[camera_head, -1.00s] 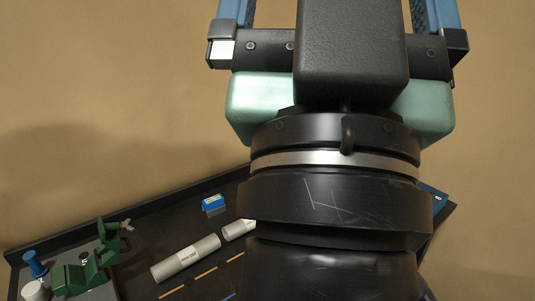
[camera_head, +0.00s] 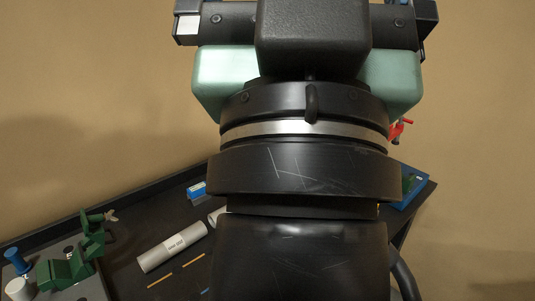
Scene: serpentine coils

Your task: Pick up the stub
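A grey cylinder with a printed label (camera_head: 173,247) lies on the dark bench at lower left. A second pale cylinder (camera_head: 215,217) lies beyond its right end, mostly hidden behind my arm; I cannot tell from the view which one is the stub. My gripper (camera_head: 310,28) is raised high at the top of the view, away from both cylinders. Its mint body and black crossbar show, and its two sides stand wide apart. The fingertips are cut off by the top edge. Nothing is seen held.
A blue and white box (camera_head: 196,190) stands near the bench's back rim. Green clamp-like fixtures (camera_head: 66,270), a blue knob (camera_head: 14,260) and a white cylinder (camera_head: 18,289) are at left. A blue tray (camera_head: 414,193) and a red-handled item (camera_head: 399,130) are at right.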

